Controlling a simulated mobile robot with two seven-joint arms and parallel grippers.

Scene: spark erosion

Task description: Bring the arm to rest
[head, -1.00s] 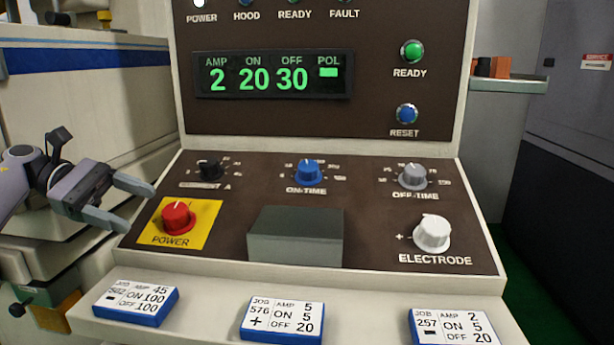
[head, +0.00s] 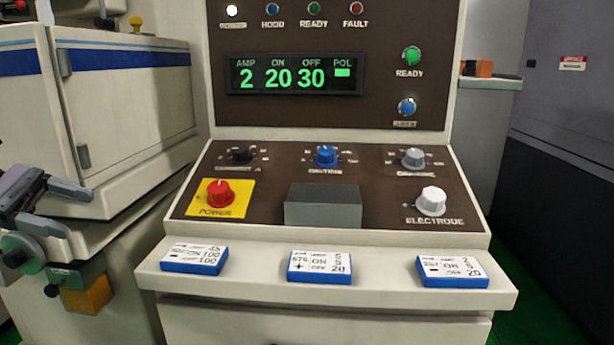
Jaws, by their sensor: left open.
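My left gripper (head: 66,208) is at the left edge of the head view, with its fingers apart and nothing between them. It is in front of the cream cabinet and well left of the control panel (head: 270,212), touching no control. My right gripper does not show. The panel carries a red power knob (head: 219,192) on a yellow plate, a black knob (head: 242,154), a blue on-time knob (head: 326,156), a grey off-time knob (head: 413,157) and a white electrode knob (head: 431,200). The display (head: 296,74) reads AMP 2, ON 20, OFF 30.
Several blue-edged job cards, such as the middle one (head: 320,267), lie on the front ledge (head: 390,296). A grey box (head: 322,206) sits mid-panel. The cream cabinet (head: 130,110) stands left, a dark grey cabinet (head: 560,160) right. Green floor shows at lower right.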

